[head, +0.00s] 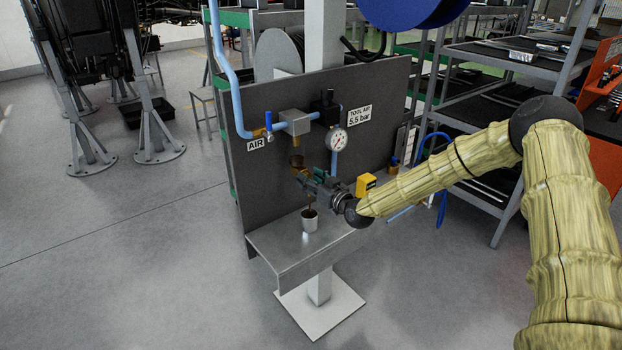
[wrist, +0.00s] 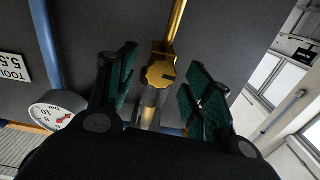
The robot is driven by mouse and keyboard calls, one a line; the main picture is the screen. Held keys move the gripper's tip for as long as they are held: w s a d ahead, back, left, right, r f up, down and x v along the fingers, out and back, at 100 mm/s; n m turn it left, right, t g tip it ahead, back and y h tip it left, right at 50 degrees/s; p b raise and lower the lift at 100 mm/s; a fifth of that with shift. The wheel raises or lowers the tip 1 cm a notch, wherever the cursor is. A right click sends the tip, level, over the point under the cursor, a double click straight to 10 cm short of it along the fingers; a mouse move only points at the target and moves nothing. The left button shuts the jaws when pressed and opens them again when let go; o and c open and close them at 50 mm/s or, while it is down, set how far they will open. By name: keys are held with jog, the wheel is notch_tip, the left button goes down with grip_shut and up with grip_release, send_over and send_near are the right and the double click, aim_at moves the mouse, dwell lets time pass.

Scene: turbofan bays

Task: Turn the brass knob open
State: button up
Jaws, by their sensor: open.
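In the head view the brass fitting (head: 297,161) shows small, just left of and above my gripper. My gripper (head: 306,178) is at the panel above the small shelf. In the wrist view my gripper (wrist: 158,85) is open, with one green-padded finger on each side of the knob. The fingers look apart from the knob; how far they are from it in depth I cannot tell.
A pressure gauge (head: 337,139) and blue pipe (head: 228,75) are close by on the panel (head: 380,100). A yellow box (head: 365,185) is right of the gripper. A metal cup (head: 309,221) stands on the shelf (head: 290,252) below. Shelving (head: 490,130) stands behind my arm.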

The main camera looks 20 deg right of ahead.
jog(key=c, duration=1)
jog(key=shift+f+n+b, duration=0.1)
jog(key=shift+n+b, duration=0.3)
jog(key=shift+b, duration=0.05)
jog(key=shift+a+n+b, duration=0.15)
jog(key=shift+n+b, duration=5.55)
jog(key=shift+b, duration=0.65)
